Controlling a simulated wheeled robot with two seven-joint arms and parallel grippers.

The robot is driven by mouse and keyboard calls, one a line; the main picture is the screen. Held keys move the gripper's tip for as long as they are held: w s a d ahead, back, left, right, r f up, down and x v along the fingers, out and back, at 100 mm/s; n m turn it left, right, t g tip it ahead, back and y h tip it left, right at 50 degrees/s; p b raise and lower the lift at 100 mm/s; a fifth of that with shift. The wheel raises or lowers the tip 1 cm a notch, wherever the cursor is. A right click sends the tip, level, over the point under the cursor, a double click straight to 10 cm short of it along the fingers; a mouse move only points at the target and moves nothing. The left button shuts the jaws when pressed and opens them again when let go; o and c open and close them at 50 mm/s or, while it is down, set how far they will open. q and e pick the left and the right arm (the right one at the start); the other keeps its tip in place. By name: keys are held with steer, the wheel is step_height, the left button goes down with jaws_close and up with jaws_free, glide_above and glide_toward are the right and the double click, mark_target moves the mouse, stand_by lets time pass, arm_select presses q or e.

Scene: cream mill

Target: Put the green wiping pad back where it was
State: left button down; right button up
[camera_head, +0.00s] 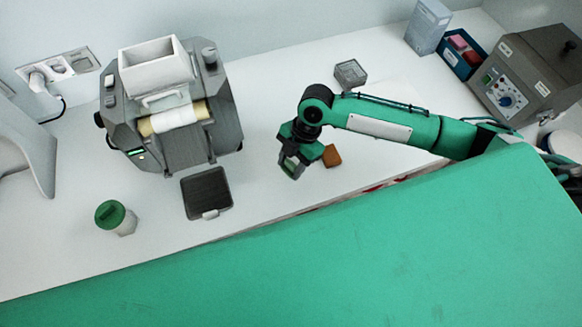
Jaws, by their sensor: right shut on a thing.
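My right gripper (291,170) points down over the middle of the white counter, left of a small orange-brown block. It is shut on a small greenish thing, which I take for the green wiping pad (290,165); the fingers hide most of it. I cannot tell how high above the counter it is. A blue open box (448,58) at the back right holds a pink and a red pad side by side. My left gripper is not in view.
The orange-brown block (332,156) lies close beside my right gripper. A small grey clear-topped box (350,74) stands behind it. A grey machine with rollers (226,105), a dark tray (203,182) and a green-lidded jar (124,227) stand left. A control box (535,85) stands right.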

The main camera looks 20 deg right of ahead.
mark_target(291, 172)
step_height(291, 172, down, 4)
steer(key=shift+r+p, duration=0.1)
steer(key=shift+p, duration=0.45)
steer(key=shift+f, duration=0.5)
steer(key=shift+f, duration=0.1)
steer(key=o, duration=0.9)
